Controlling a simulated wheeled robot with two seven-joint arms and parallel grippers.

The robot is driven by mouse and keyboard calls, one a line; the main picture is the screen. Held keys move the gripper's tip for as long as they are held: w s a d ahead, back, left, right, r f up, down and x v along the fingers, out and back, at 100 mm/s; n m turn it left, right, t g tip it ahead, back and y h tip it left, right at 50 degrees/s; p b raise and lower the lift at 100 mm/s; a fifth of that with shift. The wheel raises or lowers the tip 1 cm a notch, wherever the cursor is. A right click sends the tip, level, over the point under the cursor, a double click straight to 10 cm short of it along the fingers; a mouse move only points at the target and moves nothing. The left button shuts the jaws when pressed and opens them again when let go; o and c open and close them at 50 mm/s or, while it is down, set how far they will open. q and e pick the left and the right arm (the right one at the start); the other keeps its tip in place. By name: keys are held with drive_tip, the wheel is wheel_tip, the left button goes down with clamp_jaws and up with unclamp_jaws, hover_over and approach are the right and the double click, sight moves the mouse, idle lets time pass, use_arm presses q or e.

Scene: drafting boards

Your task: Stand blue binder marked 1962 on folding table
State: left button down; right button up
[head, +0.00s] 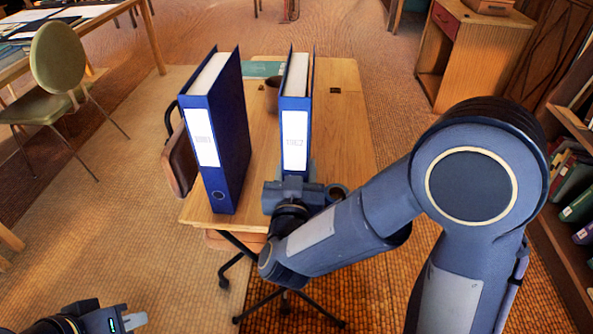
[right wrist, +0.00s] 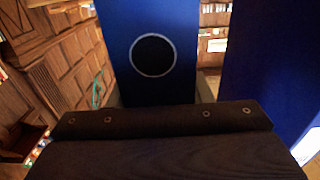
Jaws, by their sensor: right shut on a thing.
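A blue binder (head: 295,95) with a white spine label, seemingly reading 1962, stands upright over the folding table (head: 345,120). My right gripper (head: 298,180) is shut on the lower part of its spine. The binder's bottom edge is hidden by the gripper, so I cannot tell whether it touches the tabletop. In the right wrist view the held binder's spine (right wrist: 120,30) with its round finger hole is between the fingers. My left gripper (head: 128,321) is low at the left, away from the table; its opening is unclear.
A second blue binder (head: 236,130) stands upright at the table's left front, a small gap from the held one. A dark cup (head: 271,95) and a green book (head: 262,69) are behind. A chair (head: 180,160) is at the left edge; shelves (head: 570,200) stand right.

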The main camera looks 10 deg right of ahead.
drive_tip(key=shift+f, duration=0.1)
drive_tip(key=o, duration=1.4)
drive_tip(key=shift+r, duration=0.25)
drive_tip(key=v, duration=1.2)
drive_tip(key=shift+f+p, duration=0.1)
drive_tip(key=shift+p, duration=0.25)
